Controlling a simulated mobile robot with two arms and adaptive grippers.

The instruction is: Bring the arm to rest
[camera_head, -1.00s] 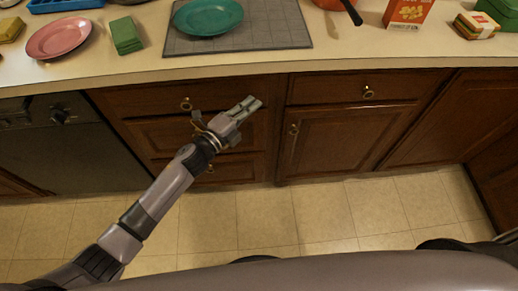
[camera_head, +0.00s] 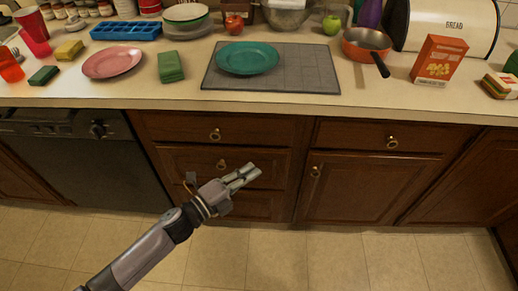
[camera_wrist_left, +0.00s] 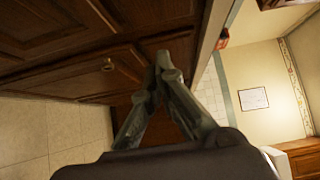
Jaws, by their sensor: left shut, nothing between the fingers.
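My left gripper (camera_head: 246,174) is shut and empty in the head view. It hangs in front of the wooden drawers (camera_head: 215,160), below the counter's front edge, with my left arm coming up from the lower left. In the left wrist view its fingers (camera_wrist_left: 160,62) meet at the tips with nothing between them. Wooden cabinet fronts (camera_wrist_left: 60,35) fill the upper left of that view. My right gripper is in neither view.
The counter (camera_head: 190,98) holds a teal plate (camera_head: 247,58) on a grey mat (camera_head: 325,75), a pink plate (camera_head: 112,62), a pan (camera_head: 366,46) and a food box (camera_head: 438,60). A dishwasher (camera_head: 85,150) stands at the left. The tiled floor (camera_head: 330,260) is clear.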

